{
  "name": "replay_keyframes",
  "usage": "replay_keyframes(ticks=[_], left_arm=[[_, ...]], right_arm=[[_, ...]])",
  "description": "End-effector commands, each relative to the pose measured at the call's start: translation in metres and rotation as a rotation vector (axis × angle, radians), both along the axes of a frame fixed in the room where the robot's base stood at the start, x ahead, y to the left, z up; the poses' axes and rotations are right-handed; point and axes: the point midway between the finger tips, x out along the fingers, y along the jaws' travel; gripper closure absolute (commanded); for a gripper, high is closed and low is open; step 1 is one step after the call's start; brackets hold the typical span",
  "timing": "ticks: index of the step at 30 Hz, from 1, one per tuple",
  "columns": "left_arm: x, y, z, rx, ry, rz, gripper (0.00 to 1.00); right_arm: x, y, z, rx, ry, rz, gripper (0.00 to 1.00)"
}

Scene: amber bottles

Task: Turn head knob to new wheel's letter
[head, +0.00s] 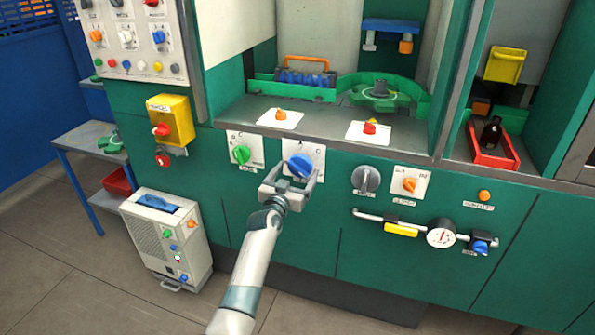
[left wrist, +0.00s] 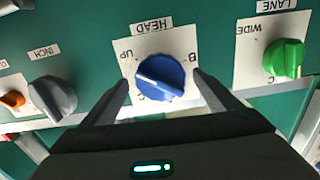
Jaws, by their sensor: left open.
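The blue head knob (head: 299,166) sits on a white lettered plate on the green front panel. In the left wrist view the knob (left wrist: 160,78) has a pale pointer line lying slanted across it, and its label reads HEAD. I cannot tell surely which letter it points to. My left gripper (head: 291,184) is open, its fingers on either side of the knob; in the left wrist view the gripper (left wrist: 162,85) shows gaps to the knob. A green star wheel (head: 379,95) lies on the deck above; no letter on it is readable. My right gripper is not in view.
A green lane knob (head: 240,154) is left of the head knob, and a grey knob (head: 366,178) is right of it. An orange knob (head: 409,185) and a pipe with a gauge (head: 440,233) lie further right.

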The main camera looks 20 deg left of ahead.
Motion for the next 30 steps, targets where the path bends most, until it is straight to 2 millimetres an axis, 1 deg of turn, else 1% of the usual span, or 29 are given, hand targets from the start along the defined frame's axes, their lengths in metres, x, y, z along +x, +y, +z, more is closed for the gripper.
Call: replay_keyframes(ticks=[1,6,15,16,17,18,20,21,30], left_arm=[[0.0042,0.0001,0.0006,0.000,0.000,0.000,0.17],[0.0106,0.0002,0.0005,0.001,-0.001,0.001,0.17],[0.0113,0.0001,0.0004,0.001,-0.001,0.001,0.17],[0.0113,0.0001,0.0004,0.001,-0.001,0.001,0.22],[0.0113,0.0001,0.0004,0.001,-0.001,0.001,0.29],[0.0112,0.0001,0.0004,0.001,-0.001,0.001,0.38],[0.0112,0.0001,0.0004,0.001,-0.001,0.001,0.53],[0.0112,0.0002,0.0004,0.001,-0.001,0.001,0.58],[0.0111,0.0002,0.0004,-0.017,0.000,0.001,0.58]], right_arm=[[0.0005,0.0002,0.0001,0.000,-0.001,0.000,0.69],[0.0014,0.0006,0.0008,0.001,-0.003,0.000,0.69],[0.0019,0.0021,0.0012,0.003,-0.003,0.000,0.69],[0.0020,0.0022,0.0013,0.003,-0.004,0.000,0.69],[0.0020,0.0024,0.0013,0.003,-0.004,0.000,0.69],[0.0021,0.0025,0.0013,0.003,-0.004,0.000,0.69],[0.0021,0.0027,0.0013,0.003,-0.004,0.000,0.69],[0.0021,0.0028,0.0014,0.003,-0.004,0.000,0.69],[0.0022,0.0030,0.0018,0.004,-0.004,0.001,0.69]])
